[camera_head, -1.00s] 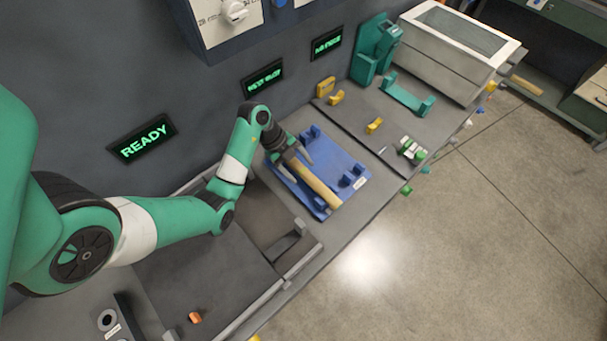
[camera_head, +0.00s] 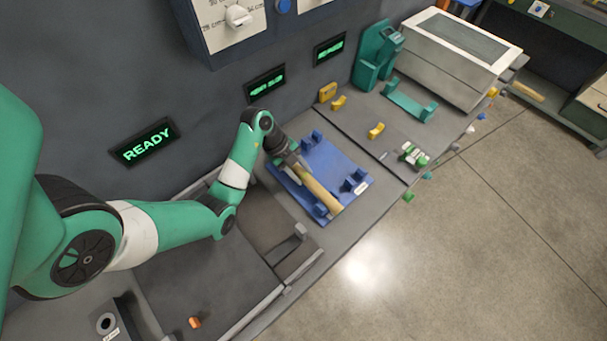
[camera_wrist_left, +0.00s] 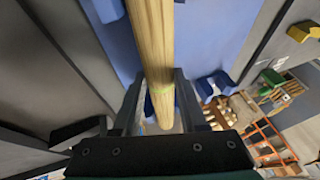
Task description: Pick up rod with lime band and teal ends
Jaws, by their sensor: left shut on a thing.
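A pale wooden rod (camera_head: 321,194) lies at a slant over the blue cradle tray (camera_head: 335,160) on the bench. My left gripper (camera_head: 290,164) is shut on the rod near its far end. In the left wrist view the rod (camera_wrist_left: 154,40) runs up between the two dark fingers (camera_wrist_left: 160,100). A thin green mark crosses the rod there; I see no clear lime band or teal ends on the visible part. I cannot tell whether the rod is clear of the tray. My right gripper is not in view.
A grey recessed tray (camera_head: 215,285) with a small orange piece (camera_head: 195,322) is on the left. The bench edge drops to open floor.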

